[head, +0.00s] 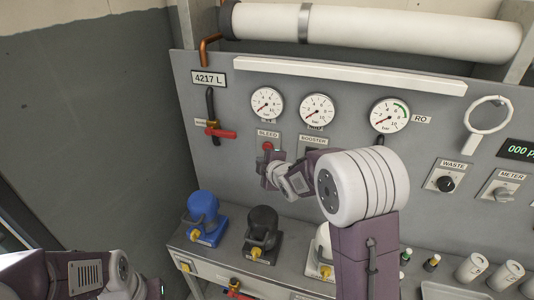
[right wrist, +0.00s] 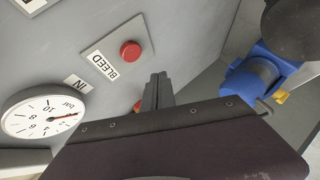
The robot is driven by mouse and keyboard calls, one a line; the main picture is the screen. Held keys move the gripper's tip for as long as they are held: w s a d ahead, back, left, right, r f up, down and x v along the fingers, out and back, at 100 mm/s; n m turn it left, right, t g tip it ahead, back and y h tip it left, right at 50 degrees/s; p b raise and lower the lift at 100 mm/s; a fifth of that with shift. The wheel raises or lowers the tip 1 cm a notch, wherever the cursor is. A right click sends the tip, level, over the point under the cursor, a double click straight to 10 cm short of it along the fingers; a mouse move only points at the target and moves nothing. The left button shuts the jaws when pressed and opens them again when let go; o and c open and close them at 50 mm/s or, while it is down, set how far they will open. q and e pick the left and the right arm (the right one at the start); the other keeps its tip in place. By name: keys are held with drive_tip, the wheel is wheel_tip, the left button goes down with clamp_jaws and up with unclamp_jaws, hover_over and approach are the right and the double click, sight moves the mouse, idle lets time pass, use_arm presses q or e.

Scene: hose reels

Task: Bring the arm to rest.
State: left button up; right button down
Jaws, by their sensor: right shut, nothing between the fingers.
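My right arm reaches from the lower right across the grey panel (head: 235,130). My right gripper (head: 268,182) is just below the red BLEED button (head: 267,146) and in front of the panel. In the right wrist view the closed fingers (right wrist: 158,80) point at the panel beside the red button (right wrist: 130,53), apart from it in the picture, with nothing between them. Part of my left arm shows at the lower left; its gripper is out of sight.
Gauges (head: 317,111) and a red-handled valve (head: 220,132) are on the panel. A blue pump (head: 203,215) and a black pump (head: 262,232) stand on the bench below the gripper. Cups (head: 472,267) stand at the right. A white cylinder (head: 400,30) runs along the top.

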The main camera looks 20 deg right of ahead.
drive_tip(key=shift+s+a, duration=0.2)
drive_tip(key=shift+s, duration=0.1)
drive_tip(key=s+f+m+g, duration=0.4)
drive_tip(key=s+m, duration=0.1)
drive_tip(key=s, duration=0.5)
drive_tip(key=s+f+m+g, duration=0.4)
drive_tip(key=s+f+m, duration=0.1)
drive_tip(key=s, duration=0.5)
drive_tip(key=s+f+m+g+h, duration=0.1)
drive_tip(key=s+f+m+g, duration=0.2)
drive_tip(key=s, duration=0.7)
drive_tip(key=f+m, duration=0.2)
drive_tip(key=shift+s+d+m+g, duration=0.15)
drive_tip(key=shift+d+m+g, duration=0.2)
drive_tip(key=shift+m+g, duration=0.05)
